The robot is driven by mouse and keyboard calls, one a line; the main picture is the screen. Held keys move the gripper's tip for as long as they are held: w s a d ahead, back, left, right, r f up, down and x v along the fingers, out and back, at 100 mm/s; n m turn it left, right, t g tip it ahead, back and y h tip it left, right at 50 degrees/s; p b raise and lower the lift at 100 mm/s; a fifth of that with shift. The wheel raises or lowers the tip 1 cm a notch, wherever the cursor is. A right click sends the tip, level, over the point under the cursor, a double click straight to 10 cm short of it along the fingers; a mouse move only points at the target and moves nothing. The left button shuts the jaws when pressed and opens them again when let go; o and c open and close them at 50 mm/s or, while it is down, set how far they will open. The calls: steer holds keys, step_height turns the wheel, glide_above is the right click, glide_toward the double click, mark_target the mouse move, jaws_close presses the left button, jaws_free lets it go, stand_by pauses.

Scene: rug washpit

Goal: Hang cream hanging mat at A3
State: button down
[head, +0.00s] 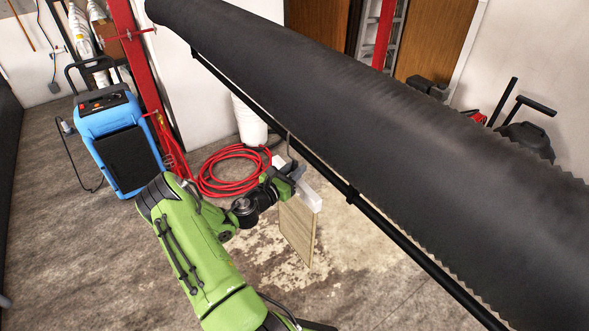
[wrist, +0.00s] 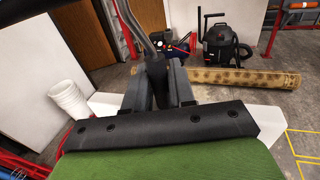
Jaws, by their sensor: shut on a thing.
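The cream hanging mat (head: 298,230) hangs down from a white bar (head: 309,198) below the black rail. My gripper (head: 287,180) is shut on the mat's hanger at the white bar. In the wrist view my gripper (wrist: 160,92) shows dark fingers closed in front of the white bar (wrist: 256,121). A grey metal hook (wrist: 136,28) rises from between the fingers; its top leaves the wrist view. In the head view the hook (head: 289,145) reaches up close to the black rail (head: 330,178). I cannot tell whether it is over the rail. No A3 mark is readable.
A blue machine (head: 118,140), a coiled red hose (head: 232,172) and a white bucket (head: 249,122) stand behind, left of the mat. A black vacuum (wrist: 220,42) stands farther back. Floor below is clear but stained.

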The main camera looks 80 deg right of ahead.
steer(key=shift+f+b, duration=1.45)
steer(key=shift+f, duration=0.5)
steer(key=c, duration=0.9)
jaws_free()
steer(key=shift+o, duration=0.2)
steer(key=b+v, duration=0.1)
steer(key=v, duration=1.4)
steer(key=shift+w+a+b, duration=0.2)
steer(key=shift+a+b, duration=0.15)
steer(key=shift+b, duration=0.05)
